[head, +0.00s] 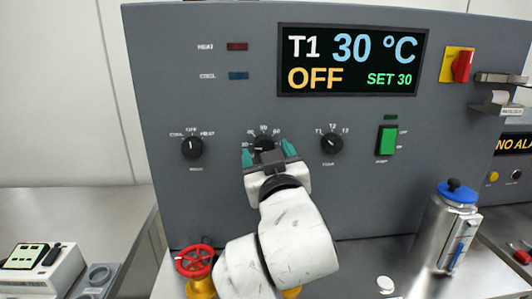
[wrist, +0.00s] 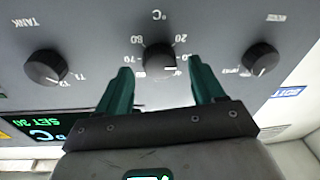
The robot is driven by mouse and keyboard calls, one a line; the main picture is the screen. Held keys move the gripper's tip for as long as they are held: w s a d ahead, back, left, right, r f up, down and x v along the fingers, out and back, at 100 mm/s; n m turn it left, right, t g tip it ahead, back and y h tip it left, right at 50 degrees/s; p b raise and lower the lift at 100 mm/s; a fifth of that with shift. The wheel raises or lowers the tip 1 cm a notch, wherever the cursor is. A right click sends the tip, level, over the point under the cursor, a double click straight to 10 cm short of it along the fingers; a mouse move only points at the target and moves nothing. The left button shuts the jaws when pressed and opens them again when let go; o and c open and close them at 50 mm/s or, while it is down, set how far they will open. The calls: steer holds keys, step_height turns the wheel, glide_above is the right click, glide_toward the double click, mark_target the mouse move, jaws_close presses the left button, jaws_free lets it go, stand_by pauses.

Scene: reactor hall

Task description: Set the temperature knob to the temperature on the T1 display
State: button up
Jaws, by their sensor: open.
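The black temperature knob (head: 263,143) is the middle knob on the grey panel, partly hidden by my gripper in the head view. Its white pointer seems to point left, near a mark that looks like 30. The T1 display (head: 352,60) reads 30 °C, OFF and SET 30. My gripper (head: 268,152) has green fingers and is open in front of the temperature knob. In the wrist view the knob (wrist: 160,57) lies between the two fingertips, with a gap on each side; I cannot tell how deep the tips reach.
The mode knob (head: 192,147) is to the left and the tank selector knob (head: 331,143) to the right. A green switch (head: 387,140) and a red rotary switch (head: 461,66) are further right. A red valve wheel (head: 195,261) and a steel flask (head: 447,230) stand below.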

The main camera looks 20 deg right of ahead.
steer(key=r+v, duration=0.1)
steer(key=v, duration=0.8)
steer(key=shift+s+f+b, duration=0.2)
steer(key=shift+f+b, duration=0.25)
steer(key=shift+f, duration=0.05)
